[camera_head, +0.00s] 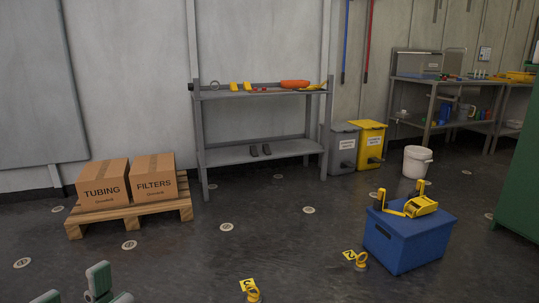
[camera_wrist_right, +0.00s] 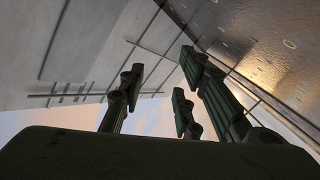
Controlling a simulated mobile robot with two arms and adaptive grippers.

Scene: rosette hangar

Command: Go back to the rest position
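My left gripper (camera_head: 90,290) shows at the bottom left edge of the head view. Its grey-green finger pads stand apart with nothing visible between them, and the rest of it is cut off by the frame. My right gripper (camera_wrist_right: 165,95) shows only in the right wrist view. Its three dark fingers are spread apart and empty, with the tilted wall, floor and a bright area behind them. The right gripper does not show in the head view.
A pallet (camera_head: 135,213) with two cardboard boxes stands at left. A grey shelf (camera_head: 262,155) is by the wall. A blue box (camera_head: 408,241) with a yellow tool on top stands at right, near small yellow floor items. A white bucket (camera_head: 416,163) is behind. The middle floor is clear.

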